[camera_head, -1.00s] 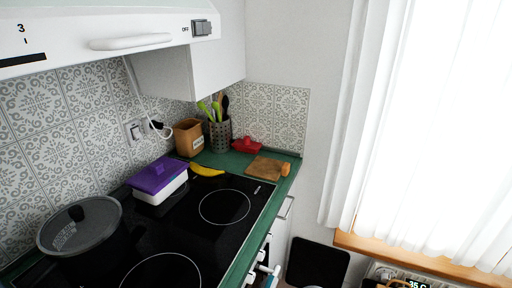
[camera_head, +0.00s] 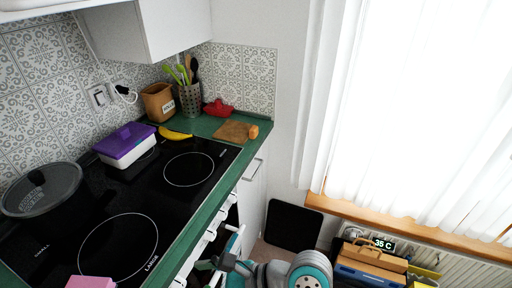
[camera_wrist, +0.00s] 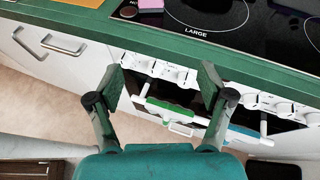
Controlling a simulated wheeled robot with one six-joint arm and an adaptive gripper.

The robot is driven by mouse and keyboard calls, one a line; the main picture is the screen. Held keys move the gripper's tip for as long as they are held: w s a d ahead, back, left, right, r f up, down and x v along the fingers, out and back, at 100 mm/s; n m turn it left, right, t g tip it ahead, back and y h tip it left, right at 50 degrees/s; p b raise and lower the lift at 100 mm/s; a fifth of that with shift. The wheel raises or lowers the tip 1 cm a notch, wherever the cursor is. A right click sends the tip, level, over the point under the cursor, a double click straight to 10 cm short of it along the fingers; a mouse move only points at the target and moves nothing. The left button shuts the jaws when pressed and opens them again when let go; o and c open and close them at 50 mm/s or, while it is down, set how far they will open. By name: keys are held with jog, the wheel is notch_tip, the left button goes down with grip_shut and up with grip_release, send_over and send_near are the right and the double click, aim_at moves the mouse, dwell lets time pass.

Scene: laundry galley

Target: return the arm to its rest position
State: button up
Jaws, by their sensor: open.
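My gripper (camera_wrist: 160,88) is open and empty in the wrist view, its two fingers spread in front of the stove's knobs and oven handle. In the head view my gripper (camera_head: 213,265) shows at the bottom, beside the stove's front edge, with my teal and grey arm to its right. A green and white cloth or object (camera_wrist: 172,106) hangs at the oven handle (camera_wrist: 200,137), between the fingers from this angle. I cannot tell how far it is from them.
The black hob (camera_head: 150,200) carries a lidded pot (camera_head: 42,190), a purple-lidded box (camera_head: 126,146) and a pink block (camera_head: 90,282). A banana (camera_head: 174,134), utensil holder (camera_head: 190,100) and cutting board (camera_head: 231,131) are behind. A toolbox (camera_head: 370,262) stands right, below the window.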

jog(key=s+d+f+n+t+h, duration=0.25)
jog(key=d+f+t+h, duration=0.2)
jog(key=d+f, duration=0.4)
jog(key=s+d+f+n+t+h, duration=0.25)
jog(key=d+f+t, duration=0.35)
jog(key=d+f, duration=0.3)
jog(key=s+d+r+n+t+h, duration=0.1)
jog(key=s+d+r+n+h, duration=0.2)
jog(key=s+d+n, duration=0.3)
jog(key=s+d+r+n+t+h, duration=0.2)
jog(key=s+d+r+n, duration=0.3)
jog(key=s, duration=0.7)
jog(key=shift+s+d+n+h, duration=0.4)
jog(key=shift+d+n+h, duration=0.2)
jog(key=shift+n+h, duration=0.3)
jog(key=shift+r, duration=0.1)
